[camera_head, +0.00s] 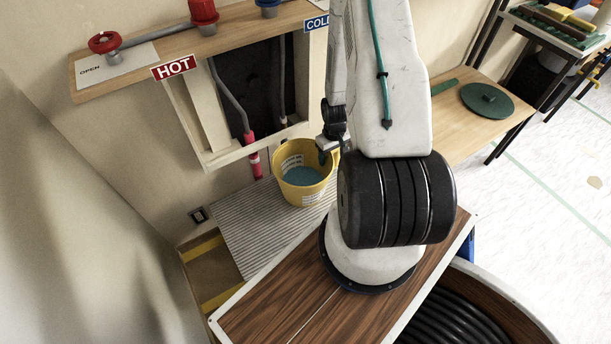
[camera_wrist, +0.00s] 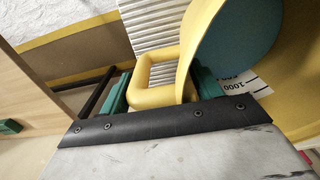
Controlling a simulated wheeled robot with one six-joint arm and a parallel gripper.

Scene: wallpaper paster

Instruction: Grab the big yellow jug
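The big yellow jug (camera_head: 304,193) stands upright on a ribbed grey surface below the wall box, with blue-green contents and a white measuring label. My gripper (camera_head: 326,149) is at the jug's right rim in the head view, partly hidden by my arm. In the wrist view the jug (camera_wrist: 197,48) fills the upper right, and its loop handle (camera_wrist: 143,72) lies between the two green fingers of my gripper (camera_wrist: 160,88). The fingers are apart, with a gap between the left finger and the handle. Whether the right finger touches the jug is unclear.
A wooden shelf with red and blue valves (camera_head: 203,12) and HOT and COLD signs is above the jug. A wooden table (camera_head: 470,120) with a green disc (camera_head: 487,101) stands to the right.

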